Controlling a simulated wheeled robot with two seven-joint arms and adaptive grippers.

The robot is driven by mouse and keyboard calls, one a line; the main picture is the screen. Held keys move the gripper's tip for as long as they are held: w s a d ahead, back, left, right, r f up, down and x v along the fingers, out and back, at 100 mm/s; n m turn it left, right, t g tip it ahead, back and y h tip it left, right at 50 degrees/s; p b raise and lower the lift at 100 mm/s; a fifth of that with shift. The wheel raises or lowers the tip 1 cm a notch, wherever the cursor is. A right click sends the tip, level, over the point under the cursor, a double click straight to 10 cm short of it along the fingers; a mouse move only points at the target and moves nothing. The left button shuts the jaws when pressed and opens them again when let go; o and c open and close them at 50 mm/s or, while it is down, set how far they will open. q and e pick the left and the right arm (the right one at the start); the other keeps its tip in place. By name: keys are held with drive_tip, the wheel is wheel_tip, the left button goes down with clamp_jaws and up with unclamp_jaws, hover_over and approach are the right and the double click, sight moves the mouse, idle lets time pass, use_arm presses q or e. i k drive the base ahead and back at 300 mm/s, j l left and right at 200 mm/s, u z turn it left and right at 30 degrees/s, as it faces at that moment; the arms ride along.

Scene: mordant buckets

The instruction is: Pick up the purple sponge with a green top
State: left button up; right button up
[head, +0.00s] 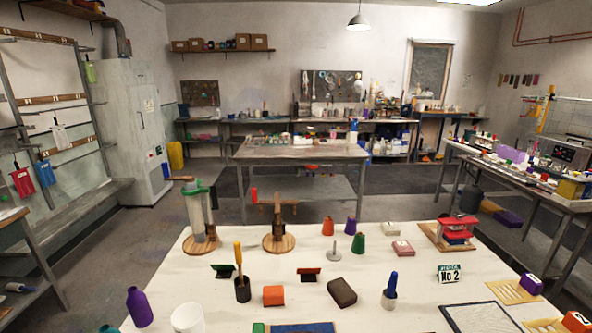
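I cannot make out a purple sponge with a green top. A small purple block (530,284) with a white mark lies at the right of the white table. A dark brown block (342,292) and an orange block (274,295) lie near the table's middle. A small green piece (258,327) shows at the bottom edge, mostly cut off. Neither of my grippers is in view.
The white table (205,275) holds two upright tools on round wooden bases (201,245), a purple bottle (138,307), a white cup (188,317), small coloured bottles (359,243), a red-topped stand (450,233) and a "No 2" sign (448,273). A grey workbench (300,152) stands behind.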

sight(342, 292)
drive_tip(key=k+l+u, duration=0.15)
drive_tip(key=l+u, duration=0.2)
drive_tip(key=k+l+u, duration=0.15)
drive_tip(key=u, duration=0.25)
drive_tip(key=k+l+u, duration=0.2)
drive_tip(key=u, duration=0.15)
